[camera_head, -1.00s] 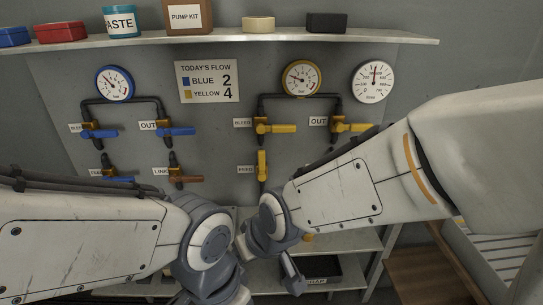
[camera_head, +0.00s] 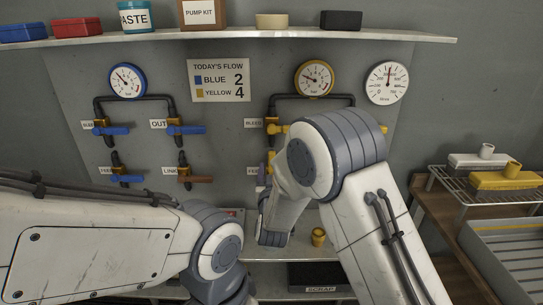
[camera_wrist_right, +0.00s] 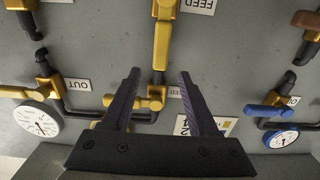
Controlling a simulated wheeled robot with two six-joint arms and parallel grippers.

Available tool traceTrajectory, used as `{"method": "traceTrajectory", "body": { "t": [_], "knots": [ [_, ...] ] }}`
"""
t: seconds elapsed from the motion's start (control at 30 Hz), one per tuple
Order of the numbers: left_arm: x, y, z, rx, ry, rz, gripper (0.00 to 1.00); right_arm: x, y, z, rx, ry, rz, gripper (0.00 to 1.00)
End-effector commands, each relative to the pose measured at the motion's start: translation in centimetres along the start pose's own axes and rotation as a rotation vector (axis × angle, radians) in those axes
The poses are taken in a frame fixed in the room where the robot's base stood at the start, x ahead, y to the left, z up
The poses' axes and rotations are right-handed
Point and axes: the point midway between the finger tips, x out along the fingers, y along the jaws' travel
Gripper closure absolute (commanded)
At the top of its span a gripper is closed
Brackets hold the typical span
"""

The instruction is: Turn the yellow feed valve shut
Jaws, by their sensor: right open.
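The yellow feed valve (camera_wrist_right: 162,42) shows in the right wrist view, which is upside down. Its long yellow handle lies in line with the pipe, beside the FEED label. My right gripper (camera_wrist_right: 159,74) is open, with a dark finger on either side of the handle's free end in the picture. I cannot tell whether the fingers touch it. In the head view my right arm hides most of this valve, and a purple-grey finger (camera_head: 262,176) shows beside the FEED label. My left arm reaches in from the left, with its gripper out of view.
The yellow bleed valve (camera_wrist_right: 150,101) sits close to my right fingers. Blue-handled valves (camera_head: 186,129) are on the panel's left. A shelf (camera_head: 230,34) overhangs the panel. A rack (camera_head: 487,184) stands right.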

Motion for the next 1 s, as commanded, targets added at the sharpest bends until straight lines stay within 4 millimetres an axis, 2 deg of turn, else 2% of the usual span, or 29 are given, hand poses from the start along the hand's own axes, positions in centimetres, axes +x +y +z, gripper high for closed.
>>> {"method": "traceTrajectory", "body": {
  "t": [0.2,0.4,0.57,0.83,0.9,1.0],
  "knots": [
    [-1.1,0.1,-0.1,0.000,0.000,0.000,0.19,4.3,0.1,-0.2,0.000,0.000,0.002,0.40],
    [-1.6,0.1,-0.1,0.000,0.000,0.000,0.19,6.9,0.0,-0.1,0.000,-0.001,0.000,0.40],
    [-1.7,0.1,-0.1,0.000,0.000,0.000,0.19,7.7,0.0,0.0,-0.001,-0.001,-0.001,0.40],
    [-1.6,0.1,-0.1,0.000,0.000,0.000,0.19,7.8,0.0,0.0,-0.001,-0.002,-0.001,0.40],
    [-1.6,0.1,-0.1,0.000,0.000,0.000,0.19,7.8,0.0,0.0,-0.001,-0.002,-0.001,0.67],
    [-1.6,0.1,-0.1,0.000,0.000,0.000,0.19,7.8,0.0,0.0,-0.001,-0.002,-0.001,1.00]
  ]
}}
